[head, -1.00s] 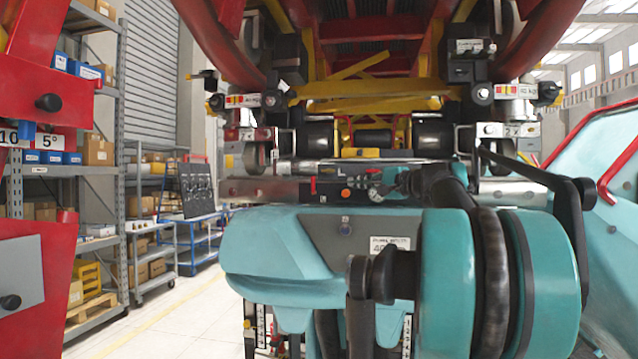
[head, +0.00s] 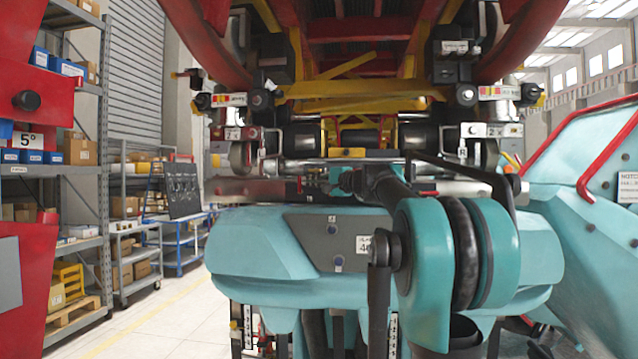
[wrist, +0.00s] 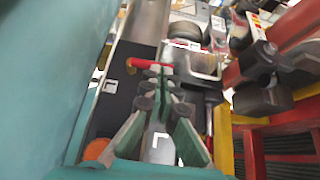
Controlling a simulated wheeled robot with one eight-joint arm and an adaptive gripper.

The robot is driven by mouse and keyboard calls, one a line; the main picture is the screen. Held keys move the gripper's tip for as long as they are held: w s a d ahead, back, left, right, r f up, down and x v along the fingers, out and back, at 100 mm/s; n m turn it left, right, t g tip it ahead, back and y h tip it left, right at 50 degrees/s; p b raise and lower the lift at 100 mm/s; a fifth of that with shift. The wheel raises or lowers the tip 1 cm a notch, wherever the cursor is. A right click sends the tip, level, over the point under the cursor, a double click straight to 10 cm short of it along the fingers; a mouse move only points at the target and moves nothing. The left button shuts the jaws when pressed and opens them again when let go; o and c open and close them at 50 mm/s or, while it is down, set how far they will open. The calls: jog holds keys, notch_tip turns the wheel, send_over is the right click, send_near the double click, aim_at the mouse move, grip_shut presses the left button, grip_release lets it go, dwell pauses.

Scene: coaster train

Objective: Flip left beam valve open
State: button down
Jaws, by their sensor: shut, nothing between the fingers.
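In the wrist view a short red handle (wrist: 146,65), likely the left beam valve's lever, lies crosswise by a dark panel. A brass-coloured fitting (wrist: 131,67) is at its left end. My gripper (wrist: 160,76) is shut and empty, with its fingertips right at the handle's right part. I cannot tell whether they touch it. In the head view a small red upright piece (head: 300,185) shows on the beam (head: 250,188), perhaps the same handle. My arm hides much of the beam's middle, and my gripper is not clear there.
A red-and-yellow frame (head: 370,88) with black rollers stands above the beam. Close to my gripper are a dark panel (wrist: 112,95) on the left and red-yellow structure (wrist: 226,140) on the right. Shelving (head: 80,165) stands at far left, with open floor before it.

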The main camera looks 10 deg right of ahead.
jog(key=shift+w+a, duration=0.2)
jog(key=shift+w, duration=0.05)
